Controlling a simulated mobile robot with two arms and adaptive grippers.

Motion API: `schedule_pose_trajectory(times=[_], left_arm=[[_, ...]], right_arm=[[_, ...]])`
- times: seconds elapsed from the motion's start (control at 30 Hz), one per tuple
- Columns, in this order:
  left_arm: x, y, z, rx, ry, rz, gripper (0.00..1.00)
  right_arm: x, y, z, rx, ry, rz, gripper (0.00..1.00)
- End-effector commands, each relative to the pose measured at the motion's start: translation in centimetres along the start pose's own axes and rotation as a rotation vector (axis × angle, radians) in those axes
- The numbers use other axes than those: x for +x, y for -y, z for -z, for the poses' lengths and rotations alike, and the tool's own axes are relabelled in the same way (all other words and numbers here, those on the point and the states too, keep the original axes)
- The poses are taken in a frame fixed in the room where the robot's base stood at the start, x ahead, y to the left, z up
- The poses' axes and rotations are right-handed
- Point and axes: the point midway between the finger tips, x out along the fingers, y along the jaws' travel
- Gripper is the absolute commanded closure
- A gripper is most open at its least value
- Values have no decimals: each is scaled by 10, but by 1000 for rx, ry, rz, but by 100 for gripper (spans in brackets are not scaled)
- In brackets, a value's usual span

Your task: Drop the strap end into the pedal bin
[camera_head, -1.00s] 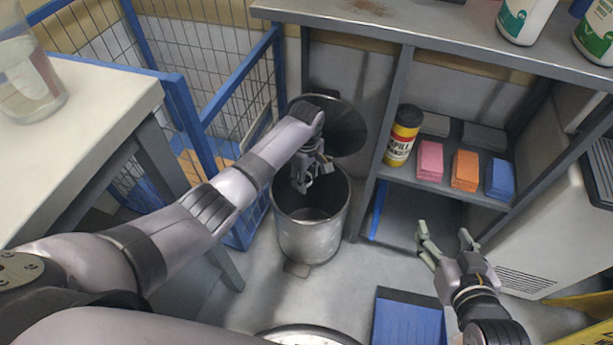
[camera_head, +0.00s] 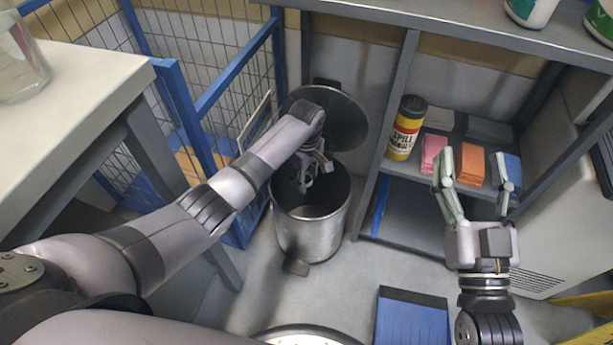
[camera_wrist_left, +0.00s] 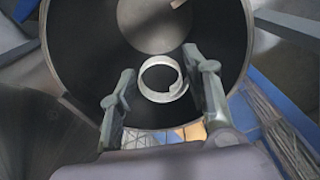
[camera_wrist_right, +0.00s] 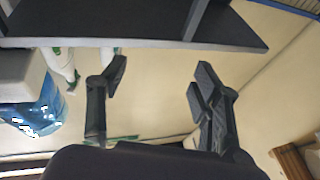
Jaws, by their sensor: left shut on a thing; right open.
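The pedal bin (camera_head: 312,232) is a grey metal cylinder on the floor, its round lid (camera_head: 345,118) tipped back open. My left gripper (camera_head: 307,180) points down inside the bin's mouth. In the left wrist view, the strap end (camera_wrist_left: 162,92) is a pale coiled band between the fingers of my left gripper (camera_wrist_left: 158,72), with the dark bin interior (camera_wrist_left: 85,50) beyond. The gripper is shut on it. In the head view the strap end is hard to make out. My right gripper (camera_head: 474,168) is open and empty in front of the shelf; its spread fingers also show in the right wrist view (camera_wrist_right: 160,75).
A blue wire cage (camera_head: 235,85) stands left of the bin, beside a white table (camera_head: 75,95). A shelf unit (camera_head: 395,120) on the right holds a yellow canister (camera_head: 405,130) and pink (camera_head: 432,150), orange (camera_head: 472,165) and blue stacks. A blue dustpan-like item (camera_head: 410,318) lies on the floor.

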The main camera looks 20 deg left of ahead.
Motion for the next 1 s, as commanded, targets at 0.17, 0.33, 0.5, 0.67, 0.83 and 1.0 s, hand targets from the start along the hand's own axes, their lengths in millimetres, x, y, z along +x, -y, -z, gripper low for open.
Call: schedule_pose_trajectory(times=[0.17,0.33,0.5,0.67,0.83,1.0], left_arm=[[6,0,0,0,-1,0,67],[9,0,0,0,0,0,67],[10,0,0,1,0,0,67],[10,0,0,1,0,0,67],[9,0,0,0,0,0,67],[10,0,0,0,0,0,45]], right_arm=[[-2,4,24,6,-146,8,41],[-5,6,43,10,-252,12,41],[-8,7,54,13,-309,14,41],[-9,7,57,13,-324,15,41],[-9,7,57,13,-323,15,41],[-9,7,57,13,-323,15,41]])
